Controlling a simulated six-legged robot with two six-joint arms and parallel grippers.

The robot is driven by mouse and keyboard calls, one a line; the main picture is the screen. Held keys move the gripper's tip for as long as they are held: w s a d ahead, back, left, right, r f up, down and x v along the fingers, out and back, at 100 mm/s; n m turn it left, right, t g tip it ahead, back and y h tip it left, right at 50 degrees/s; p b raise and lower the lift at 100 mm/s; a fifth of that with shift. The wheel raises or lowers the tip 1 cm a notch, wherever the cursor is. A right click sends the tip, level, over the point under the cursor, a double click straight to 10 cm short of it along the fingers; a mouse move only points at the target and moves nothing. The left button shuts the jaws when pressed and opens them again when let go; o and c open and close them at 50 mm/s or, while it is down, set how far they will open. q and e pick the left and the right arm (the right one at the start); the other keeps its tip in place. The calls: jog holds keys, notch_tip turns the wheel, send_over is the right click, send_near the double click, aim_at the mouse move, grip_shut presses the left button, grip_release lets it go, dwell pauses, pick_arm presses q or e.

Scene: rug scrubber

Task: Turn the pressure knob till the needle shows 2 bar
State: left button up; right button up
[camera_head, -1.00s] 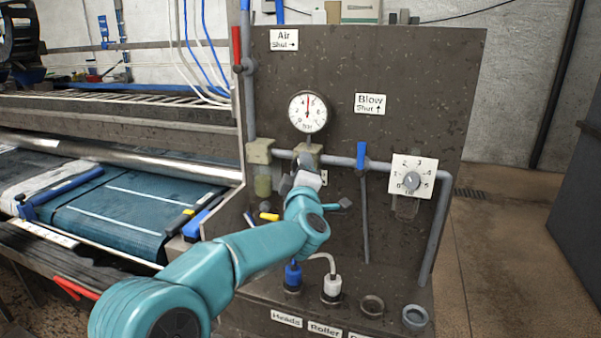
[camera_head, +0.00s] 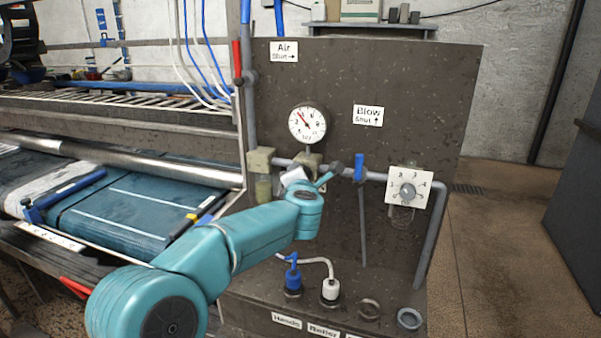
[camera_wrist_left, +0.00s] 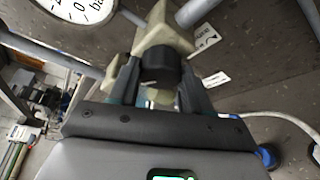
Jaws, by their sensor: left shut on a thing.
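The round white pressure gauge (camera_head: 308,124) sits on the dark panel. Its red needle points to the upper left; the figure at its tip is too small to read surely. The gauge's lower edge also shows in the left wrist view (camera_wrist_left: 78,8). The black pressure knob (camera_wrist_left: 160,65) is under the beige regulator body (camera_wrist_left: 165,38), below the gauge. My left gripper (camera_wrist_left: 160,82) is shut on the knob, one dark finger on each side. In the head view my left gripper (camera_head: 298,175) hides the knob. My right gripper is not in view.
A white dial (camera_head: 408,188) with a grey knob is at the panel's right. A blue-handled valve (camera_head: 360,166) stands close right of my gripper, and a red lever (camera_head: 237,62) is at the left edge. Blue (camera_head: 293,282) and white (camera_head: 330,289) plugs sit below.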

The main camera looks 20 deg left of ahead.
pick_arm(q)
jog(key=shift+a+r+n+h+p, duration=0.1)
jog(key=shift+r+n+h+p, duration=0.15)
jog(key=shift+n+p, duration=0.45)
jog(key=shift+f, duration=0.1)
jog(key=o, duration=1.1)
jog(key=shift+f, duration=0.1)
jog(key=shift+c, duration=0.2)
jog(key=b+v, duration=0.3)
jog(key=v, duration=1.3)
jog(key=shift+r, duration=0.4)
jog(key=shift+s, duration=0.1)
